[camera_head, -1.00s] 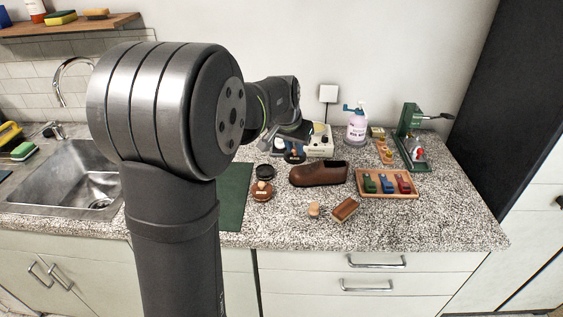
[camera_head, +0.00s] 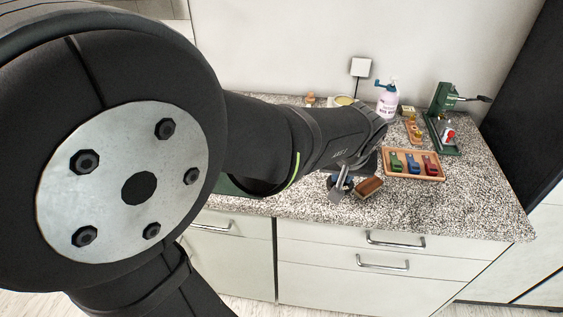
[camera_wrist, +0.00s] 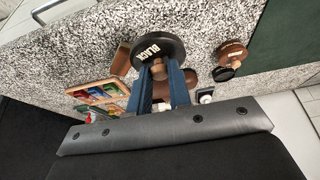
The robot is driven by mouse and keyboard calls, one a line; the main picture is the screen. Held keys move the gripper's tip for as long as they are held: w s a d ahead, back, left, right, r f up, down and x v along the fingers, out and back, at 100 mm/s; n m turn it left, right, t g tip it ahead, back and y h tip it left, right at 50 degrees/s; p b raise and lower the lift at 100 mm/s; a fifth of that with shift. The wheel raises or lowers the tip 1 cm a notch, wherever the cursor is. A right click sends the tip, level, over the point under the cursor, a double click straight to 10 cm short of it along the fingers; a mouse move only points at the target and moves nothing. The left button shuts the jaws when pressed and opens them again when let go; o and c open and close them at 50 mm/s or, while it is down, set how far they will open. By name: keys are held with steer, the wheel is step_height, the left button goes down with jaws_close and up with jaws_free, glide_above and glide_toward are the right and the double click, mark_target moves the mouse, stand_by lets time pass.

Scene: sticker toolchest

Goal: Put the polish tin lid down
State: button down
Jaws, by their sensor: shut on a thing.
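The polish tin lid (camera_wrist: 161,48) is a black disc marked BLACK with a wooden knob, near the top middle of the wrist view. My gripper (camera_wrist: 160,78) has its two blue fingers closed on the knob, with the lid beyond the fingertips. In the head view my gripper (camera_head: 343,184) is low over the front of the counter, beside the wooden brush (camera_head: 369,187). The lid is hard to make out there. The wrist view cannot settle whether the lid touches the counter.
A brown lid with a knob (camera_wrist: 232,50) and a black tin (camera_wrist: 223,74) sit together by the green mat (camera_wrist: 281,35). The brown shoe (camera_wrist: 191,75) is partly behind my fingers. A wooden tray (camera_head: 413,176) holds coloured pieces. Speckled counter (camera_head: 465,205) is clear at front right.

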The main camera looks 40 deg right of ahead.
steer(key=w+f, duration=0.2)
steer(key=w, duration=0.1)
steer(key=w+f, duration=0.2)
steer(key=w, duration=0.2)
steer(key=w+f, duration=0.2)
steer(key=w, duration=0.1)
steer(key=shift+w+a+f, duration=0.2)
steer(key=shift+w+a, duration=0.15)
steer(key=shift+f, duration=2.05)
steer(key=shift+f, duration=0.15)
steer(key=c, duration=1.3)
jaws_free()
steer(key=v, duration=1.2)
steer(key=shift+w, duration=0.1)
